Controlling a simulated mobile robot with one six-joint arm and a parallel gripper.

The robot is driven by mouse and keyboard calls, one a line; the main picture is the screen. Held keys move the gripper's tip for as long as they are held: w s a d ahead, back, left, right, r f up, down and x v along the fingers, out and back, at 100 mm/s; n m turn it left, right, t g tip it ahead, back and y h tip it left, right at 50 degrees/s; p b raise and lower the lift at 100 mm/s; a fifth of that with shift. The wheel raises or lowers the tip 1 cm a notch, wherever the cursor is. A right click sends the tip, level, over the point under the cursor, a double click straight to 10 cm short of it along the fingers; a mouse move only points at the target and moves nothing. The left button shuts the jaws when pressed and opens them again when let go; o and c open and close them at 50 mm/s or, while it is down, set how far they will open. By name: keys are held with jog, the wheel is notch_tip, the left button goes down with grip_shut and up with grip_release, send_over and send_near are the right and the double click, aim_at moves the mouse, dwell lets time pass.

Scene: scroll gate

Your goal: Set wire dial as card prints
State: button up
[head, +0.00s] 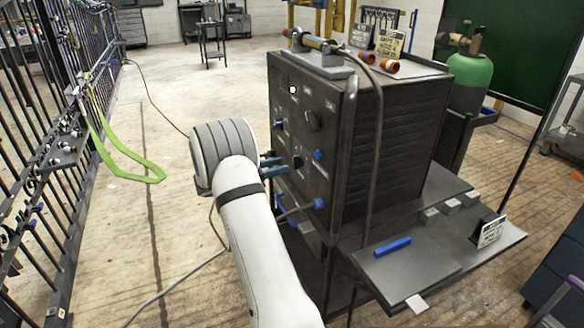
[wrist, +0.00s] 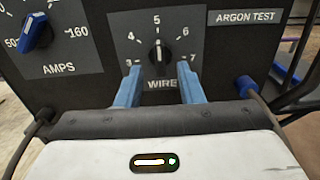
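The WIRE dial (wrist: 158,52) is a dark round knob with a white pointer on the black welder panel. Its scale runs from 3 to 7, and the pointer stands up near 5. My gripper (wrist: 159,72) has its two blue fingers apart, one to each side of the knob's lower part, with a gap showing on both sides. In the head view, my gripper (head: 272,162) is at the welder's (head: 390,150) front face. A small printed card (head: 489,231) stands on the welder's side shelf; its print is too small to read.
A blue AMPS knob (wrist: 36,32) is up and left of the WIRE dial. A blue connector (wrist: 246,86) with a cable is at lower right. Open floor (head: 180,80) lies left.

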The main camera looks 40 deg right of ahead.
aim_at(297, 163)
jog(key=b+x, duration=0.1)
jog(key=x, duration=0.4)
grip_shut()
jog(key=shift+d, duration=0.1)
dwell(0.4)
